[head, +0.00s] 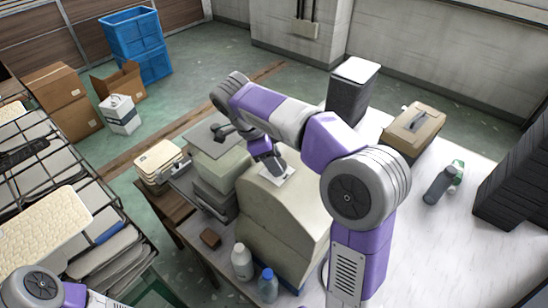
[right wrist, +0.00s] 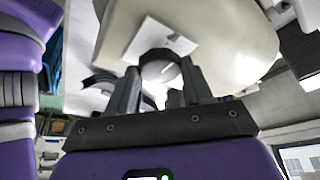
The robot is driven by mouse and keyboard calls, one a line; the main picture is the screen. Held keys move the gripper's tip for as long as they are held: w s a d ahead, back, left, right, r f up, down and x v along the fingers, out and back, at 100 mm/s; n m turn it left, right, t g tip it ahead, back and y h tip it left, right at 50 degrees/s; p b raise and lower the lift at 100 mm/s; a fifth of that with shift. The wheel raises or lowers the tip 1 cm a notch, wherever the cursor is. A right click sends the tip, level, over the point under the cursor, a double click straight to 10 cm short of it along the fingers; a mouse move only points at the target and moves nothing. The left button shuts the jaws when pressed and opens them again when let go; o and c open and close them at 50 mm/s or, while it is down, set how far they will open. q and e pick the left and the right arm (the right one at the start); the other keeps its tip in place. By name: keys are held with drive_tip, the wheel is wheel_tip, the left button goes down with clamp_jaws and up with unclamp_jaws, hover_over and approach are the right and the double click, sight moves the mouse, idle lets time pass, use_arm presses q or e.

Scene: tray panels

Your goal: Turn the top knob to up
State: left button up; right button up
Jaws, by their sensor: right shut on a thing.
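A beige sloped panel box (head: 268,215) stands on the white table. A pale plate (head: 278,174) lies on its upper face, and in the right wrist view the white plate (right wrist: 150,38) carries a small grey fitting. My right gripper (head: 276,166) reaches down to the panel beside this plate. In the right wrist view my right gripper (right wrist: 162,85) has a finger on each side of a round grey knob (right wrist: 158,70) and is shut on it. The knob's pointer direction is not clear. My left gripper is out of view; only my left arm shows at the lower left.
Greenish boxes (head: 220,170) stand left of the panel. Bottles (head: 242,262) and a small brown block (head: 210,238) are at the near edge. A dark bin (head: 352,90), a tan box (head: 413,130) and a green-capped bottle (head: 440,184) stand to the right.

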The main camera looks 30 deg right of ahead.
drive_tip(key=shift+f, duration=0.1)
drive_tip(key=o, duration=1)
drive_tip(key=shift+a, duration=0.1)
drive_tip(key=p+v, duration=0.1)
drive_tip(key=v, duration=0.6)
drive_tip(key=shift+r, duration=0.3)
